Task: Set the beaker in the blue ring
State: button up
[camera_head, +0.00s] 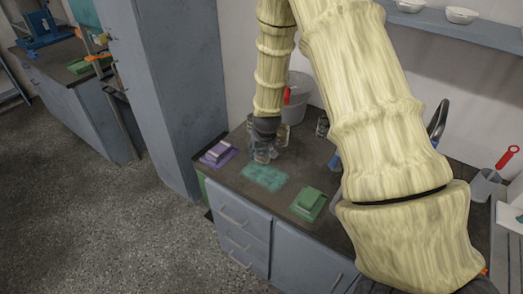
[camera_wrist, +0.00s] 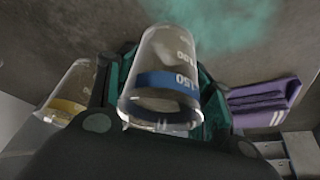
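A clear glass beaker with a blue band and white markings (camera_wrist: 165,80) sits between the dark, teal-padded fingers of my gripper (camera_wrist: 170,110) in the wrist view. The fingers appear closed against its sides. In the head view my gripper (camera_head: 264,132) points down over the worktop, with this beaker (camera_head: 262,155) below it at or just above the surface; I cannot tell which. I cannot make out a separate blue ring. A small blue thing (camera_head: 335,161) shows beside my arm, mostly hidden by it.
A yellow-banded beaker (camera_wrist: 72,92) stands close beside my gripper. A grey bucket (camera_head: 298,98) and a glass (camera_head: 322,127) stand behind.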

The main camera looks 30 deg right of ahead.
jog(key=shift+o, duration=0.9)
jog(key=shift+r, duration=0.1)
